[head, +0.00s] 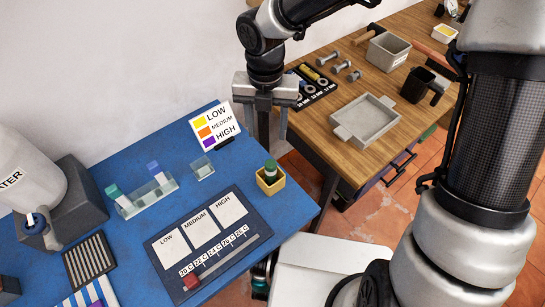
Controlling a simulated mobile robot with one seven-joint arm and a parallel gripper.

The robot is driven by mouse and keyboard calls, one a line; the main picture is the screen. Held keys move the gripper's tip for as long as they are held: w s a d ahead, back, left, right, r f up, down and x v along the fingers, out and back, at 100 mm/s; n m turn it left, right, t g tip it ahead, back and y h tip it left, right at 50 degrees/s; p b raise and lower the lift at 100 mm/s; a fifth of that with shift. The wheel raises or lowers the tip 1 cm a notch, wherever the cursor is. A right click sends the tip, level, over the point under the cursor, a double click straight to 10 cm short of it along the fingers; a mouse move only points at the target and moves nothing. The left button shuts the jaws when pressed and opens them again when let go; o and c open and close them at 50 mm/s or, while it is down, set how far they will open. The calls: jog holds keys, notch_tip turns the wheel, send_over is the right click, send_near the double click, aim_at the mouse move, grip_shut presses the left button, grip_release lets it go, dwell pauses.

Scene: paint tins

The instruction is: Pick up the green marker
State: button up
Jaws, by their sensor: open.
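A short green cylinder with a pale band, which looks like the green marker (270,165), stands upright in a small yellow square holder (271,183) near the blue table's right edge. Its lower part is hidden inside the holder. My gripper (267,135) is open and points down, with its two fingers apart and nothing between them. In the picture it is just above the marker; the exact height and depth gap cannot be told from this single view.
A sign card (216,127) stands left of my gripper, and a small clear box (202,168) left of the holder. A dark board (208,240) lies in front. A clear rack (146,196) is further left. The wooden bench (335,130) with a grey tray (365,121) is at right.

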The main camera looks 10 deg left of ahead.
send_near(271, 163)
jog(key=f, duration=0.3)
jog(key=f+b, duration=0.1)
jog(key=f, duration=0.1)
jog(key=shift+w+a+f, duration=0.1)
jog(key=shift+a+f, duration=0.1)
jog(key=shift+a, duration=0.2)
jog(key=shift+d+f, duration=0.2)
jog(key=shift+f, duration=1.1)
jog(key=shift+d+f, duration=0.15)
jog(key=shift+f, duration=1.15)
jog(key=c, duration=1.1)
notch_tip(271, 163, up, 10)
jog(key=shift+r+p, duration=0.1)
jog(key=shift+p, duration=0.4)
jog(key=shift+c, duration=0.2)
